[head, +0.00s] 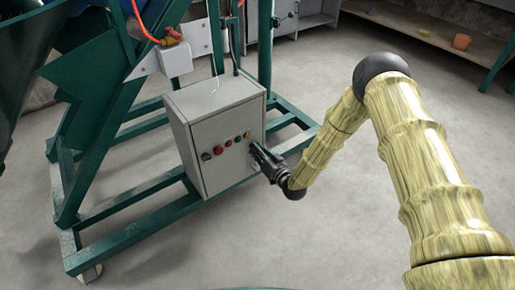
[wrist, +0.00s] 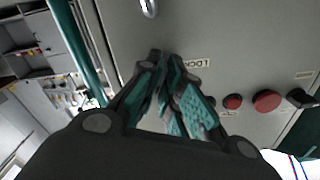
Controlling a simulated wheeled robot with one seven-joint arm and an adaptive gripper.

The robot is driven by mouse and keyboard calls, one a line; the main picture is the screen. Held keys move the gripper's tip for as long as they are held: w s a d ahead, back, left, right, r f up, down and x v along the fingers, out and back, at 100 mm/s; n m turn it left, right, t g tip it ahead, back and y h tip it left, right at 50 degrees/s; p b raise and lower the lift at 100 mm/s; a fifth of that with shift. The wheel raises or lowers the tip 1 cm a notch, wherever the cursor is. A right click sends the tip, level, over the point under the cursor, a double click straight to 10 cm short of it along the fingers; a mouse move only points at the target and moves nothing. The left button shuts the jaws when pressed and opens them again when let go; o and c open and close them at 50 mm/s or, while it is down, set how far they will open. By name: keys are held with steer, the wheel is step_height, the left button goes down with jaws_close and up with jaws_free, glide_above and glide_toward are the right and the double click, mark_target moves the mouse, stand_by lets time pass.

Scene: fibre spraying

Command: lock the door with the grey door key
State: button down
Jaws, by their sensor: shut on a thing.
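The grey control box (head: 222,112) stands on a green frame, and its front door (head: 225,172) looks shut. My gripper (head: 256,152) is at the right part of that door.
A red button (wrist: 267,100), a smaller red button (wrist: 233,101) and a black knob (wrist: 300,97) sit on the door near my fingers. A silver metal fitting (wrist: 149,8) is on the panel above. The green frame (head: 130,243) surrounds the box; the floor (head: 330,235) is clear.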

steer(key=n+p, duration=0.1)
steer(key=n, duration=0.3)
steer(key=shift+n+p, duration=0.3)
steer(key=shift+p, duration=0.1)
stand_by(0.4)
steer(key=c, duration=1.6)
jaws_free()
steer(key=v, duration=1.2)
